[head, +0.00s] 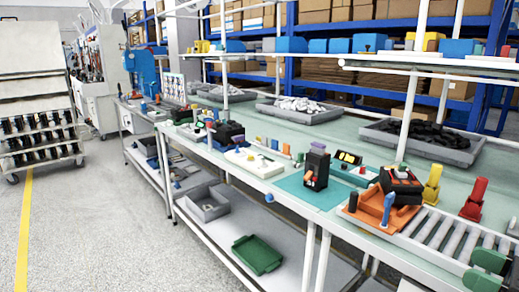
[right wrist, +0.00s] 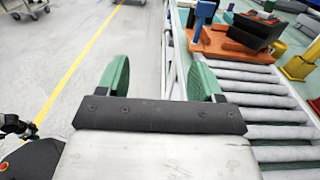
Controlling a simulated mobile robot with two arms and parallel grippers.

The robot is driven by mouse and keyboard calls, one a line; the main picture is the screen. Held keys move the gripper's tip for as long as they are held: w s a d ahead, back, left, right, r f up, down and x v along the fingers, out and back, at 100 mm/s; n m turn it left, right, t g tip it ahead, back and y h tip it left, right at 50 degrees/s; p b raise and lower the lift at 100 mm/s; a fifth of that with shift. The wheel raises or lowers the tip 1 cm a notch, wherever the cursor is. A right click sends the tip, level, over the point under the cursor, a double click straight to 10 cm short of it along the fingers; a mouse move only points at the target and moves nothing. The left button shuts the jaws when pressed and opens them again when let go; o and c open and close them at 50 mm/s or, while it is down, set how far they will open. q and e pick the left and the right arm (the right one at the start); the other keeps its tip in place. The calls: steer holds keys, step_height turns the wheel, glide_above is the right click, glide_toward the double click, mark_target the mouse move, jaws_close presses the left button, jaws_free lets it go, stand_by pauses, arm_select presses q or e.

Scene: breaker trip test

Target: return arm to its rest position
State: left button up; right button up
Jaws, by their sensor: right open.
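My right gripper (head: 485,270) is at the lower right of the head view, by the front edge of the roller conveyor (head: 440,236). In the right wrist view its two green fingers (right wrist: 158,82) stand wide apart with nothing between them. The left finger appears over the floor and the right one by the conveyor's edge. A black breaker (head: 316,168) stands upright on a teal mat (head: 312,192), apart from the gripper. An orange fixture (head: 372,208) with a black block (head: 402,180) sits at the conveyor's far end. My left gripper is out of view.
Yellow (head: 432,186) and red (head: 474,200) pieces stand behind the conveyor. Grey trays (head: 440,145) lie further back on the bench. A green tray (head: 257,255) is on the lower shelf. The floor (head: 90,235) at left is open, with a wheeled rack (head: 35,100) beyond.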

steer(key=s+a+f+m+h, duration=0.25)
steer(key=f+m+h, duration=0.65)
steer(key=m, duration=0.8)
steer(key=s+a+f+m+h, duration=0.3)
steer(key=f+m+h, duration=0.55)
steer(key=m, duration=0.95)
steer(key=s+a+f+m+g+y, duration=0.65)
steer(key=s+a+f+g, duration=0.35)
steer(key=s+a, duration=0.45)
step_height(320, 180, down, 18)
steer(key=d+g+p, duration=0.1)
steer(key=p, duration=0.5)
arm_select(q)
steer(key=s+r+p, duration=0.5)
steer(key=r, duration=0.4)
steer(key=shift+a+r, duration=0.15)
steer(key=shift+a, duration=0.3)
arm_select(e)
steer(key=s+d+f, duration=0.1)
steer(key=s+f, duration=0.5)
steer(key=s, duration=0.2)
steer(key=s+d+f+g, duration=0.1)
steer(key=s+d+f, duration=0.1)
steer(key=s+f, duration=0.4)
steer(key=s, duration=0.3)
steer(key=shift+f+g+h, duration=0.25)
steer(key=shift+g+h, duration=0.05)
steer(key=shift+h, duration=0.1)
